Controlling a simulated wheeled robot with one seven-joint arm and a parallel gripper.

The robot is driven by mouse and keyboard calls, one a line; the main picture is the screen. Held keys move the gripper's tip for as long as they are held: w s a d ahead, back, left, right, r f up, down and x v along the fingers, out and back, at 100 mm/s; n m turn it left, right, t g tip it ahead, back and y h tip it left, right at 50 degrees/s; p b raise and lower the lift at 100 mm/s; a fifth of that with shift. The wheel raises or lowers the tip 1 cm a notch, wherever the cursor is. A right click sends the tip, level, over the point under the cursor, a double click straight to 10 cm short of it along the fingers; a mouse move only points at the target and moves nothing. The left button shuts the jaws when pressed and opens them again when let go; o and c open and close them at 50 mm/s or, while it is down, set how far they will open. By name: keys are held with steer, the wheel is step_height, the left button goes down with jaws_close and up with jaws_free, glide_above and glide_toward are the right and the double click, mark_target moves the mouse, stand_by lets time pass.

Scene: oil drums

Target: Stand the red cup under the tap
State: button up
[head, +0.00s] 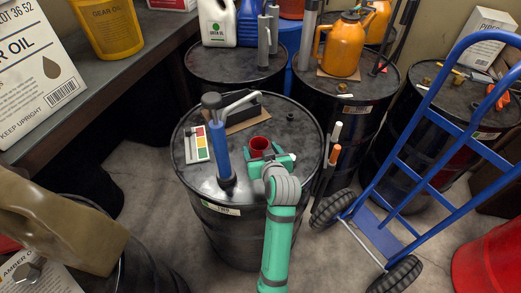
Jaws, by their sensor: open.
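The red cup (259,148) stands upright, with its mouth up, on the black drum (222,221) in the middle of the head view. My gripper (264,158), at the end of the teal arm, is open right at the cup's near side. Part of the cup's lower body is hidden by it, and I cannot tell whether the fingers touch the cup. A blue hand pump (222,150) with a grey spout stands on the same drum, left of the cup. A small silver fitting (28,272) shows at the lower left; I cannot tell which of these is the tap.
A colour-patch card (196,144) and a black case (236,104) lie on the drum. An orange can (342,45) stands on a drum behind. A blue hand truck (407,150) is at the right. A tan container (60,230) is at the lower left. The drum top's near right is fairly clear.

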steer(key=shift+s, duration=0.1)
steer(key=v, duration=1)
steer(key=shift+s+r, duration=0.2)
steer(key=shift+s, duration=0.1)
